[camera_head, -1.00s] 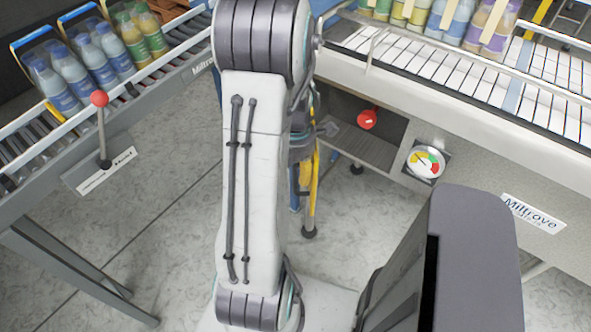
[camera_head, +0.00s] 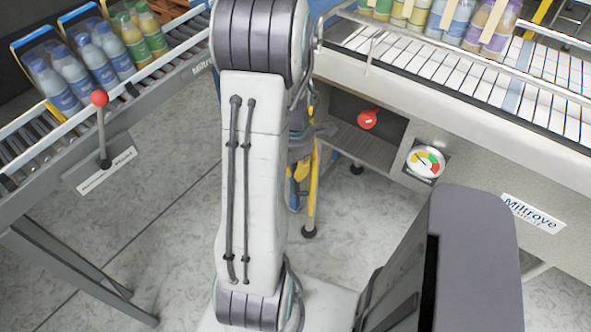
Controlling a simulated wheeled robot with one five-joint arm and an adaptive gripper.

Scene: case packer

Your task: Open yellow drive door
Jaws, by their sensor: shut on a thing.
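Yellow parts, seemingly of the yellow drive door (camera_head: 313,190), show as a narrow upright strip just right of my arm, with a blue piece beside it. Most of the door is hidden behind my arm, so how far it stands open cannot be told. My gripper (camera_head: 303,150) is only partly in view behind the arm, at the upper end of the yellow strip. It is shut on the yellow part there; the contact itself is mostly hidden.
A roller conveyor (camera_head: 60,150) with bottle packs and a red-knobbed lever (camera_head: 100,99) stands at left. At right, the machine (camera_head: 450,125) carries bottles, a red knob (camera_head: 367,119) and a gauge (camera_head: 425,162). The tiled floor (camera_head: 160,220) between is clear.

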